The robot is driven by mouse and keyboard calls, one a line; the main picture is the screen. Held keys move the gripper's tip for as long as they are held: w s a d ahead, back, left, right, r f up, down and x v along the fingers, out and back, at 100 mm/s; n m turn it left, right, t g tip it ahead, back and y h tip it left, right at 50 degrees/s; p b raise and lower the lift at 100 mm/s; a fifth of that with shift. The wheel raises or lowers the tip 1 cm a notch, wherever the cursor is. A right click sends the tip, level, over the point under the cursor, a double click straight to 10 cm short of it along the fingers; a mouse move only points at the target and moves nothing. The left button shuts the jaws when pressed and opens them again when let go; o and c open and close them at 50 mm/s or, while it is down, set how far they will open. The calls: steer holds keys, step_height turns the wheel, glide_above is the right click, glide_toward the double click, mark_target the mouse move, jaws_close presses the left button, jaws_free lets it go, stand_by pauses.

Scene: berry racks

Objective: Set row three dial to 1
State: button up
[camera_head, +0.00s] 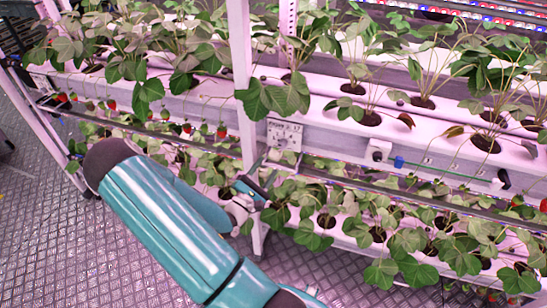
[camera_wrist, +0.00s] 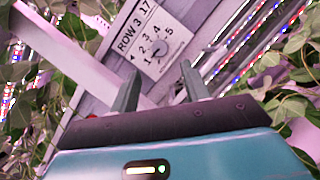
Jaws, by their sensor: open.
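The row three dial (camera_wrist: 160,51) is a small round knob on a white plate (camera_wrist: 143,38) marked "ROW 3" with numbers around it. Its pointer is too small to read. In the head view the plate (camera_head: 285,136) sits on the white rack rail, right of an upright post; the knob is hard to make out there. My gripper (camera_wrist: 161,70) is open and empty, its two fingers pointing at the plate with the dial between and just beyond the tips.
White post (camera_head: 243,80) stands left of the plate. Strawberry plants (camera_head: 470,235) crowd the lower trough and the upper trough (camera_head: 330,105). A white valve with a blue fitting (camera_head: 398,162) lies to the right. The grated floor (camera_head: 50,240) is clear at left.

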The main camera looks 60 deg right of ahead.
steer(key=v, duration=0.5)
stand_by(0.5)
steer(key=a+r+m+t+y, duration=0.2)
steer(key=a+r+y, duration=0.5)
steer(key=a, duration=0.5)
steer(key=w+a+r+m+t+y, duration=0.1)
steer(key=a+r+m+t+y, duration=0.2)
steer(key=a+r+y, duration=0.4)
steer(key=a+r+m+t+y, duration=0.2)
steer(key=a+r+y, duration=0.5)
steer(key=a+r, duration=0.5)
steer(key=a+m, duration=0.1)
steer(key=a, duration=0.3)
steer(key=shift+w+a+t, duration=0.35)
steer(key=shift+a+t, duration=0.05)
steer(key=shift+c, duration=0.2)
